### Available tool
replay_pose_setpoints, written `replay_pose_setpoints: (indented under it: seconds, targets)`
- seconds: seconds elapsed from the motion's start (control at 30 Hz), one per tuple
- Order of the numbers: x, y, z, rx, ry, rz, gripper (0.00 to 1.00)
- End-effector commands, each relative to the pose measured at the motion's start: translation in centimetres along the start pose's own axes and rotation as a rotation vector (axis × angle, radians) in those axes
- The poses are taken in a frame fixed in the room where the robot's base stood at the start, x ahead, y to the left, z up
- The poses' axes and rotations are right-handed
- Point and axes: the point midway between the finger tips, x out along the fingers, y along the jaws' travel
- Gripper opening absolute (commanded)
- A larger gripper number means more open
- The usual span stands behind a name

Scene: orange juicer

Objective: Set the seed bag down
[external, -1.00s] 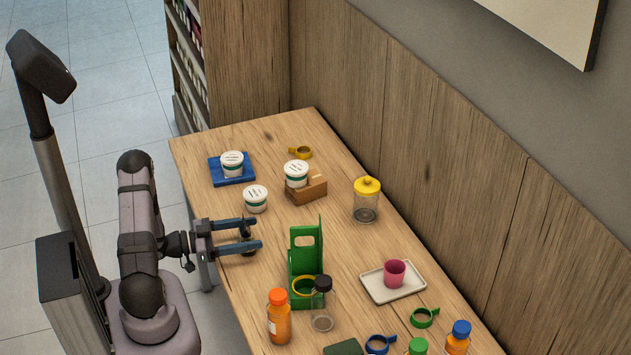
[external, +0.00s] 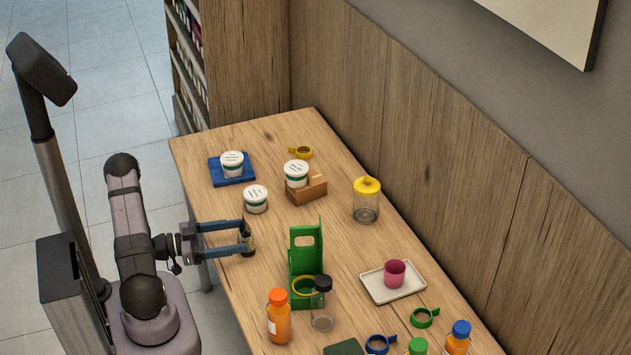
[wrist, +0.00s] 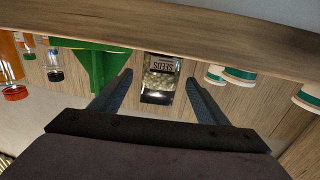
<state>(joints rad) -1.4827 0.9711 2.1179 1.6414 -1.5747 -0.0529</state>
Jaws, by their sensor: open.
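The seed bag (external: 250,241) is a small dark pouch with a clear window of pale seeds. It stands on the wooden table near the left edge, left of the green stand. In the wrist view the bag (wrist: 160,76) appears upside down, with its label readable, between and just beyond the fingertips. My gripper (external: 243,236) is open, with one finger on each side of the bag's near end. In the wrist view gaps show between the bag and both fingers. One finger partly hides the bag in the external view.
A green stand (external: 304,250) is close on the right of the bag, with an orange bottle (external: 279,318) and a dark-capped jar (external: 321,310) in front. The table's left edge (external: 222,268) is near.

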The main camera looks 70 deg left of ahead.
Motion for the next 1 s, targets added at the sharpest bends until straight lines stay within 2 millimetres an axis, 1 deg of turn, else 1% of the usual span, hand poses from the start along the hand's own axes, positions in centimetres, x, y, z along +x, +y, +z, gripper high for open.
replay_pose_setpoints:
  seconds: [0.03, 0.1, 0.23, 0.33, 0.57, 0.8, 1.0]
  targets:
    - [0.0, 0.0, -0.8, 0.0, 0.0, 0.0, 0.69]
    - [0.0, -0.1, -1.6, 0.0, 0.0, 0.0, 0.69]
    - [0.0, -0.1, -3.0, -0.001, 0.0, 0.0, 0.69]
    - [0.0, -0.1, -3.6, -0.001, 0.0, 0.0, 0.69]
    - [0.2, -0.1, -3.5, 0.0, 0.0, 0.001, 0.69]
    - [2.0, -0.1, -3.6, 0.0, 0.0, 0.002, 0.69]
    - [2.4, -0.1, -3.6, 0.001, 0.0, 0.001, 0.69]
